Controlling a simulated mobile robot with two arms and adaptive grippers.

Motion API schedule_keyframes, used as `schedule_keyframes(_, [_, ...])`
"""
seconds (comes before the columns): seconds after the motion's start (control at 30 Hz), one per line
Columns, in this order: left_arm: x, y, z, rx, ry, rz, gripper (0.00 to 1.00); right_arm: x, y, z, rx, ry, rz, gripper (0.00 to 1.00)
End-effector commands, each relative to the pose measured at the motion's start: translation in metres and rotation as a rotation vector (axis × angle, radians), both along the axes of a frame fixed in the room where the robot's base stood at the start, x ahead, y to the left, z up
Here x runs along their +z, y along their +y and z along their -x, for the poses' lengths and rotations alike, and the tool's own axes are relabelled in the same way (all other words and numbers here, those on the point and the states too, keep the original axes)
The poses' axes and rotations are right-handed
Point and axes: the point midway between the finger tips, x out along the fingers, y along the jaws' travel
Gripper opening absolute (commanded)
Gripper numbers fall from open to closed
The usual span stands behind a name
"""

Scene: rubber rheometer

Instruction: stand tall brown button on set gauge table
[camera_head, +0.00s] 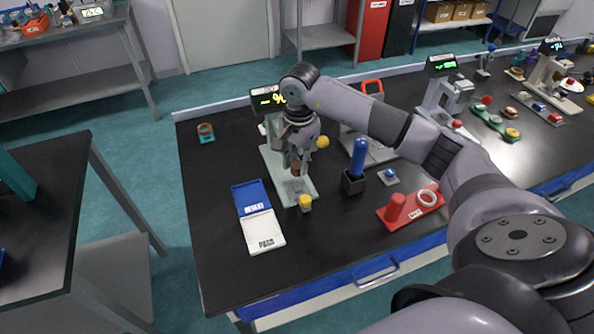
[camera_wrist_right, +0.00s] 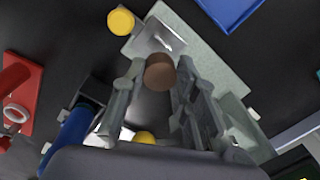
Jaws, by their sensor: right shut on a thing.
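My right gripper (camera_head: 295,165) points down over the pale gauge base (camera_head: 274,166), which carries a small metal table (camera_head: 298,187). It is shut on a brown button (camera_head: 296,167), and only part of the button shows there. In the right wrist view the brown button (camera_wrist_right: 160,71) sits between the two fingers of the gripper (camera_wrist_right: 158,80). The metal table (camera_wrist_right: 155,38) lies just beyond it in that view, bare where it shows. I cannot tell if the button touches the table. My arm hides part of the gauge and its display (camera_head: 266,99). My left gripper is out of view.
A yellow button (camera_head: 305,204) stands at the gauge's front end. A blue and white PASS tray (camera_head: 262,232) is to the left. A blue cylinder in a black holder (camera_head: 354,184) and a red tray (camera_head: 412,212) are to the right.

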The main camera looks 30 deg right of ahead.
Motion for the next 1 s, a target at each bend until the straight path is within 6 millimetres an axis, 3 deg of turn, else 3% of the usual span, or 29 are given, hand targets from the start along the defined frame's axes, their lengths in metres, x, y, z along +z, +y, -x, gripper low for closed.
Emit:
schedule_keyframes(0.17, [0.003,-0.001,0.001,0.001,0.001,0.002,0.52,-0.011,0.000,0.000,0.001,0.001,-0.001,0.06])
schedule_keyframes(0.43, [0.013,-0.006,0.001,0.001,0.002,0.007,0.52,-0.047,0.001,0.001,0.001,0.002,-0.001,0.06])
schedule_keyframes(0.8, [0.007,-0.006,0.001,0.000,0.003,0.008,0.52,-0.053,0.000,0.000,0.002,-0.001,0.000,0.06])
schedule_keyframes(0.83, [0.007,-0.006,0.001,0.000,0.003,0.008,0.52,-0.053,0.000,0.000,0.002,-0.001,0.000,0.28])
schedule_keyframes(1.0, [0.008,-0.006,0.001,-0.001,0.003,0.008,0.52,-0.052,0.000,0.000,0.002,-0.001,0.000,0.39])
